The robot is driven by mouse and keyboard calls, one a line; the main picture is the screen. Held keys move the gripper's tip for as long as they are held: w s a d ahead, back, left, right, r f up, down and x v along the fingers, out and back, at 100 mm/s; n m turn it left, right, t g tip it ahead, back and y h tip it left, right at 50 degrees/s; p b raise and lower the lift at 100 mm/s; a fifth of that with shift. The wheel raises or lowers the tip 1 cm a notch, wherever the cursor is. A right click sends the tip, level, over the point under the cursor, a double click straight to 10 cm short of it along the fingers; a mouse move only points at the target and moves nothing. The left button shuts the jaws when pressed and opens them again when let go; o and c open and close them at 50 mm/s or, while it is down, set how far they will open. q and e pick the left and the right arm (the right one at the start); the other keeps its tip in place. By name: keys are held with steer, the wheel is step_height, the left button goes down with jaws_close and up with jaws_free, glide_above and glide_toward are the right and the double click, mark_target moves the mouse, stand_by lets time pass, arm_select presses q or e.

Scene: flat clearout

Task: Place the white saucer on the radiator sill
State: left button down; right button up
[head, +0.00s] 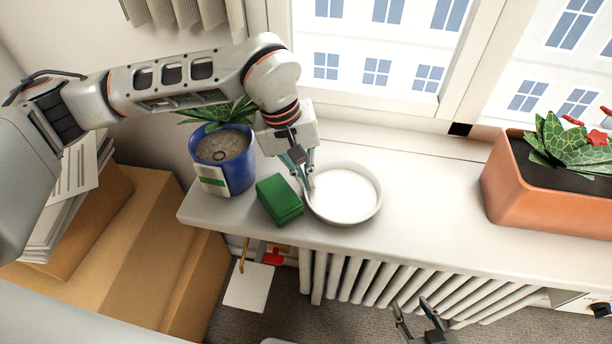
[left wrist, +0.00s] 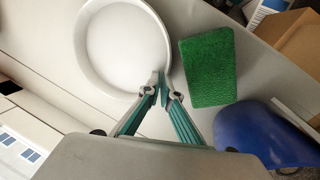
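The white saucer (head: 346,194) is a round shallow dish with a raised rim. It appears to rest flat on the radiator sill (head: 420,215), to the right of a green block. My left gripper (head: 308,187) is at the saucer's left rim, with its fingertips close together. In the left wrist view, the fingertips (left wrist: 163,88) pinch the rim of the saucer (left wrist: 125,48), one on the inside and one on the outside. My right gripper (head: 416,318) is low in front of the radiator, empty, with its fingers apart.
A green block (head: 279,200) stands close beside the saucer. A blue plant pot (head: 236,171) is behind it at the left. A terracotta planter (head: 545,205) stands on the right of the sill. The sill between saucer and planter is clear. The window is behind.

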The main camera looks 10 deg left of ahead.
arm_select(q)
steer(key=c, duration=2.3)
jaws_free()
steer(key=shift+r, duration=0.1)
steer(key=v, duration=1.2)
steer(key=shift+s, duration=0.1)
